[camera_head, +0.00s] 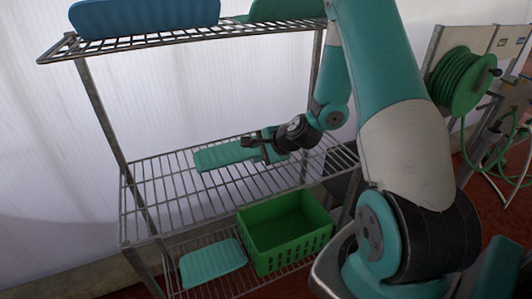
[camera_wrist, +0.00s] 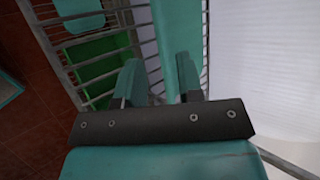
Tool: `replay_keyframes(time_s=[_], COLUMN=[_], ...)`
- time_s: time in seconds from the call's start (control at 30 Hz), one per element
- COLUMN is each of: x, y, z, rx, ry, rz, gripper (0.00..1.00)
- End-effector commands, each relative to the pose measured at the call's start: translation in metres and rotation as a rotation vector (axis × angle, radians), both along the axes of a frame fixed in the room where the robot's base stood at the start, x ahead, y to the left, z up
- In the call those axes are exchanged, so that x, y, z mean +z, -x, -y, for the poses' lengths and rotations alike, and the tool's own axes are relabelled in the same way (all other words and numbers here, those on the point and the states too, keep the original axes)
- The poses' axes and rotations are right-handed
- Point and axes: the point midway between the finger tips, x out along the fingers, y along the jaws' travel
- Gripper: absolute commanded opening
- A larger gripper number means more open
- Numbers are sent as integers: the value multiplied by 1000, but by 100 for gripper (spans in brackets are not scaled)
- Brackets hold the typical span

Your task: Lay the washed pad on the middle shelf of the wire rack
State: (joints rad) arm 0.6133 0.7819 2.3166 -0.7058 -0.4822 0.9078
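The wire rack (camera_head: 160,195) has three shelves in the head view. A flat teal pad (camera_head: 222,156) lies on the middle shelf, along its back part. It also shows in the wrist view (camera_wrist: 178,28), beyond my fingertips. My gripper (camera_head: 258,148) is at the pad's right end, low over the middle shelf. In the wrist view my gripper's two fingers (camera_wrist: 158,68) stand apart, with shelf wires showing between them. The gripper looks open. Whether a finger still touches the pad cannot be told.
A blue pad (camera_head: 145,17) and a green pad (camera_head: 285,9) lie on the top shelf. A green crate (camera_head: 285,232) and another teal pad (camera_head: 212,262) are on the bottom shelf. The middle shelf's front left is clear. A hose reel (camera_head: 462,80) hangs at right.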

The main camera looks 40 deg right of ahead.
Motion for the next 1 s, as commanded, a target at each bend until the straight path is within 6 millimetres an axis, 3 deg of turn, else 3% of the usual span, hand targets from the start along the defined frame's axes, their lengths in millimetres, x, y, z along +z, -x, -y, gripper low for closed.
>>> replay_keyframes(time_s=[0.23, 0.33, 0.43, 0.53, 0.6, 0.73, 0.9, 1.0], x=[22, 34, 58, 94, 119, 156, 183, 190], y=[24, 26, 26, 44, 71, 140, 216, 241], z=[6, -8, -52, -122, -171, -232, -259, -261], rx=[1, 70, 291, 653, 940, 1427, 1870, 2004], ry=[1, 27, 112, 257, 374, 579, 763, 818], rz=[1, 3, 7, 25, 46, 102, 173, 196], gripper=[34, 34, 34, 34, 34, 34, 34, 34])
